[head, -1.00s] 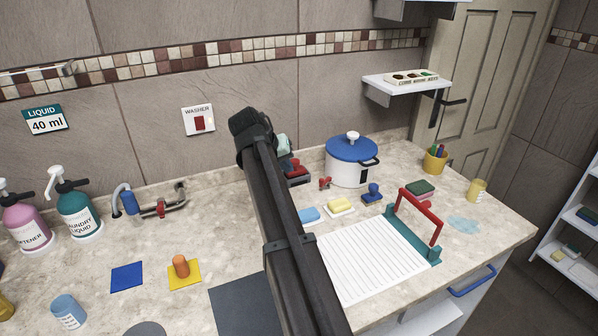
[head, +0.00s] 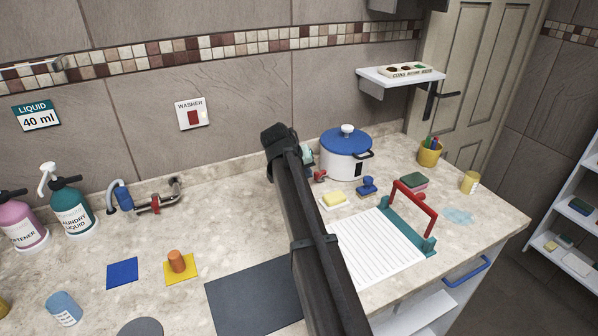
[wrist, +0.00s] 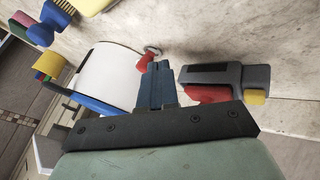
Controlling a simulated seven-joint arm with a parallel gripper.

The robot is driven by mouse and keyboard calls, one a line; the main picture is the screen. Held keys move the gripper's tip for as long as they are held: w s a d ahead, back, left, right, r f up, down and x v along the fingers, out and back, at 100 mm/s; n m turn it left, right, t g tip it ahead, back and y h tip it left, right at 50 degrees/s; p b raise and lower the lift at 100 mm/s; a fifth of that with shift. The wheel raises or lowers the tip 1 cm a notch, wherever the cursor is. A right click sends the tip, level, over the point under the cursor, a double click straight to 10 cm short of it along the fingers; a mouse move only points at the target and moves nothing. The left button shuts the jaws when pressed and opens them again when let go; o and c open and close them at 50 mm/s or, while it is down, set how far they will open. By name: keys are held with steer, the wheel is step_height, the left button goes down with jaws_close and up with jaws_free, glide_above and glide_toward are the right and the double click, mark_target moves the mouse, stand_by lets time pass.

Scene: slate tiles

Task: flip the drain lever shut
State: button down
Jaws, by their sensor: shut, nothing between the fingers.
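A small red lever (head: 319,175) sits at the left foot of the white pot (head: 340,166) with the blue lid. In the wrist view, the red lever (wrist: 145,63) shows with a pale metal loop beside it, near the white pot wall (wrist: 108,75). I take it as the drain lever. My gripper (wrist: 156,70) is shut and empty, its blue fingers pointing at the lever and partly covering it. I cannot tell if they touch. In the head view my arm hides the fingers.
A grey device with red and yellow parts (wrist: 215,78) lies close to the right of the fingers in the wrist view. A red-handled pipe (head: 157,203) is at left.

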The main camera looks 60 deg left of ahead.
steer(key=shift+w+d, duration=0.1)
stand_by(0.4)
steer(key=shift+d+n, duration=0.15)
steer(key=shift+n, duration=0.15)
